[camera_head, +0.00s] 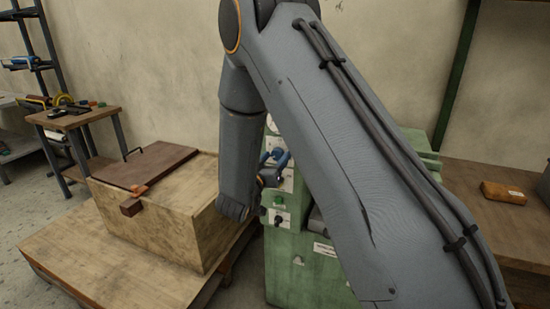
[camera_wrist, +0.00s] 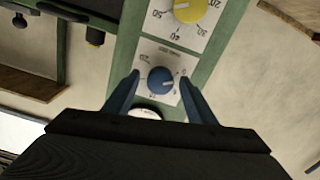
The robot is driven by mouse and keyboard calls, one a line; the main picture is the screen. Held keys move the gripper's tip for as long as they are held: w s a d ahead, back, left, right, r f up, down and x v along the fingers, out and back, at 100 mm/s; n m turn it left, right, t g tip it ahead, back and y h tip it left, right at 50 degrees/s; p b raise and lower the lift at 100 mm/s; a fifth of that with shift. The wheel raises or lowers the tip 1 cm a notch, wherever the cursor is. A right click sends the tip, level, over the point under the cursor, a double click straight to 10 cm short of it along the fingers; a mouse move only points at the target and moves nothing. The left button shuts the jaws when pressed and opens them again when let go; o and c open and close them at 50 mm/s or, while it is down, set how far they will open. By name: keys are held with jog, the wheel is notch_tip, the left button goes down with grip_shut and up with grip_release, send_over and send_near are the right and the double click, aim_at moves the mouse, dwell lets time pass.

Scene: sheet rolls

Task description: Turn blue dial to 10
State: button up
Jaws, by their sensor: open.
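The blue dial (camera_wrist: 161,80) sits on a white scale plate on the green panel in the wrist view. Its numbers appear turned over and small, and I cannot read its exact setting. My gripper (camera_wrist: 160,80) is open, with one blue finger on each side of the dial; whether either touches it I cannot tell. In the head view my gripper (camera_head: 273,168) is at the front of the green machine (camera_head: 300,262), partly hidden by my arm. The blue dial cannot be made out clearly there.
A yellow dial (camera_wrist: 189,10) is on the same panel, beyond the blue one. A dark knob (camera_head: 278,220) is lower on the machine. A wooden crate (camera_head: 150,225) stands close on the left. A workbench (camera_head: 480,215) with a brown block (camera_head: 503,192) is on the right.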

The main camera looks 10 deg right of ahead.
jog(key=c, duration=1)
jog(key=shift+c, duration=0.2)
